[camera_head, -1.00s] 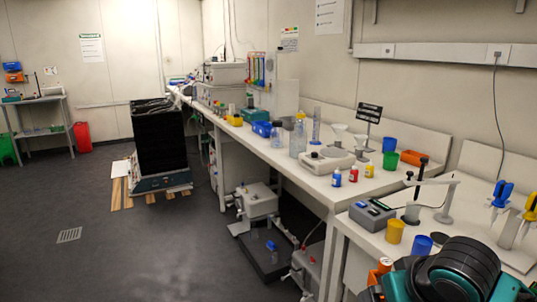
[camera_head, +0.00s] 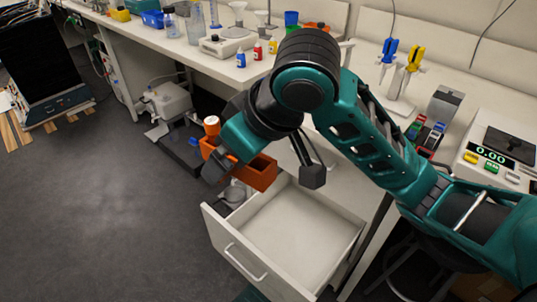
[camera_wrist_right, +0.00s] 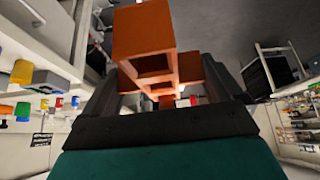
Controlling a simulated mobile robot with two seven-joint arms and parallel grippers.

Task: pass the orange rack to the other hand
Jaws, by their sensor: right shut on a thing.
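The orange rack (camera_head: 262,175) is held up in the air in front of the bench, above and behind the open drawer. My right gripper (camera_head: 216,160) is shut on it; the gripper and wrist cover part of the rack. A small orange cylinder (camera_head: 212,126) shows at the rack's far left end. In the right wrist view the rack (camera_wrist_right: 145,35) sticks out beyond the dark fingers (camera_wrist_right: 165,98), with open square compartments facing the camera. My left gripper is not in view.
An open white drawer (camera_head: 290,225) juts out below the rack. The bench (camera_head: 170,45) carries bottles, a stirrer (camera_head: 225,46), a pipette stand (camera_head: 400,90) and a balance (camera_head: 495,155). Grey equipment (camera_head: 168,104) stands under the bench.

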